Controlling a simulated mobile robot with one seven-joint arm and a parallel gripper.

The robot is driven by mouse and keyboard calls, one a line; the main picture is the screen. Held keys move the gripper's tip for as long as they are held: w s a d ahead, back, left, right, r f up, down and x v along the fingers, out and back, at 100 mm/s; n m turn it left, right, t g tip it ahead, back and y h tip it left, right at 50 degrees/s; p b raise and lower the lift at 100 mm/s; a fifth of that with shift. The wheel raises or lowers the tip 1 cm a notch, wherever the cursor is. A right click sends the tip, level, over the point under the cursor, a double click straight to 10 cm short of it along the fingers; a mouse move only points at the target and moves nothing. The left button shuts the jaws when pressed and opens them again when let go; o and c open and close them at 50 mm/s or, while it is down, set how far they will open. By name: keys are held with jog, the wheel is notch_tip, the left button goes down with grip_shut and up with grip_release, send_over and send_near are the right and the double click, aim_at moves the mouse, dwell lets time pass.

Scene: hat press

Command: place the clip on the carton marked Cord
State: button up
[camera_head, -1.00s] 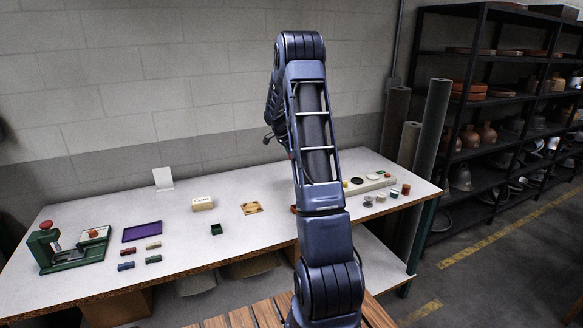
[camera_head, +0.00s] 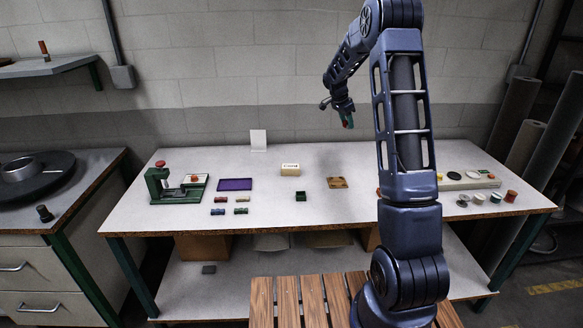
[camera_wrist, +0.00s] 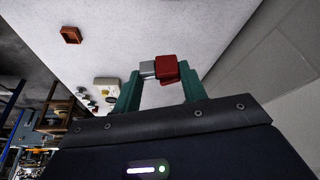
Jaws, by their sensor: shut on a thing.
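My gripper (camera_head: 346,120) is raised above the back part of the workbench, in front of the wall. In the wrist view its green fingers (camera_wrist: 152,88) are shut on a small red and grey piece (camera_wrist: 167,69), which looks like the clip. The piece is clear of the table. A pale tan carton (camera_head: 290,170) with a short dark label on its front stands on the bench, below and to the left of my gripper. The label is too small to read surely. The top of the carton looks bare.
A green press (camera_head: 175,188) and a purple tray (camera_head: 235,184) stand to the left, with several small coloured pieces in front. A pale board (camera_head: 468,179) and several small pots are at the right.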

jog(key=s+a+r+n+t, duration=0.2)
jog(key=a+n, duration=0.3)
jog(key=a, duration=2)
send_near(292, 165)
jog(key=shift+y, duration=0.4)
jog(key=x, duration=0.5)
jog(key=shift+w+d+f, duration=0.1)
jog(key=shift+d+f, duration=0.05)
jog(key=shift+d, duration=0.35)
jog(key=shift+f+g, duration=0.1)
jog(key=shift+g, duration=0.2)
jog(key=o, duration=0.9)
jog(key=shift+o, duration=0.3)
